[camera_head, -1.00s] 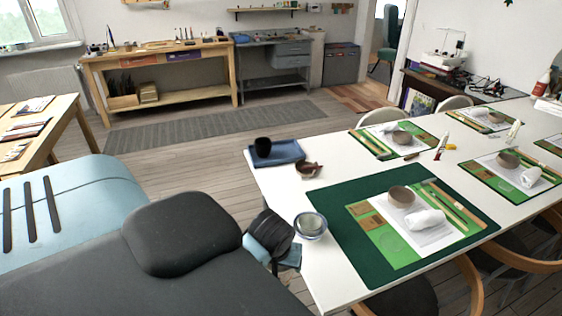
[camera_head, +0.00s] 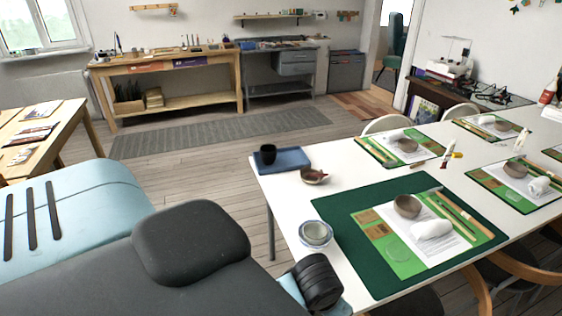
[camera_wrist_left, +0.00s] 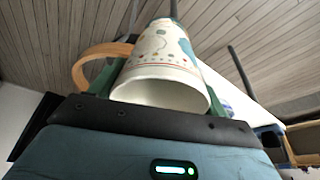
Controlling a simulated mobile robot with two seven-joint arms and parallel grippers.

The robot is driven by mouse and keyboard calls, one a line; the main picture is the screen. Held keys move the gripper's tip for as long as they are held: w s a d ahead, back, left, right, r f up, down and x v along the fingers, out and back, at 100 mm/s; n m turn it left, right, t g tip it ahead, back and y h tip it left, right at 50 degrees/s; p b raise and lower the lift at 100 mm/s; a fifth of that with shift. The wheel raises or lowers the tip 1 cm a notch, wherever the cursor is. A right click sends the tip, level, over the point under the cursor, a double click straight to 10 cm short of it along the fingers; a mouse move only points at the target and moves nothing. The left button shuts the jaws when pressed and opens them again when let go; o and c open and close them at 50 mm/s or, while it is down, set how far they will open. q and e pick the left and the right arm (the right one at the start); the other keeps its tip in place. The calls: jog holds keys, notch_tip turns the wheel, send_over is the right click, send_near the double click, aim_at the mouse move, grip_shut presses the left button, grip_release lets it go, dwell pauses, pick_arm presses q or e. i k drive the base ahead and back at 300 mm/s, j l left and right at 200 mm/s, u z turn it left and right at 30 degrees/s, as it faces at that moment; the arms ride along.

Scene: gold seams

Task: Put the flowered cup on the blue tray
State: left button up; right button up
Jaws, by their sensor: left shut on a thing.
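The flowered cup (camera_wrist_left: 165,58) is white with small coloured dots and a blue patch, and has an orange-brown handle on its left. In the left wrist view it lies tilted between the fingers of my left gripper (camera_wrist_left: 162,76), with its rim facing the camera. The gripper is shut on it. The head view shows my dark left wrist by the table's near edge, but not the cup or fingers. The blue tray (camera_head: 293,158) lies at the table's far left corner. A black cup (camera_head: 268,153) stands on its left part. My right gripper is not in view.
A brown broken-looking bowl (camera_head: 314,177) sits just in front of the tray. A blue-and-white bowl (camera_head: 315,233) stands near the white table's (camera_head: 290,196) left edge. A dark green mat (camera_head: 350,235) with a bowl and tools lies to its right.

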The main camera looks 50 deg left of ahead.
aim_at(293, 159)
jog(key=j+z, duration=0.15)
jog(key=j, duration=0.8)
jog(key=i+j+z, duration=0.15)
jog(key=j, duration=0.8)
jog(key=k+j+z, duration=0.15)
jog(key=j, duration=0.8)
jog(key=j+z, duration=0.15)
jog(key=j, duration=0.8)
jog(key=i, duration=0.45)
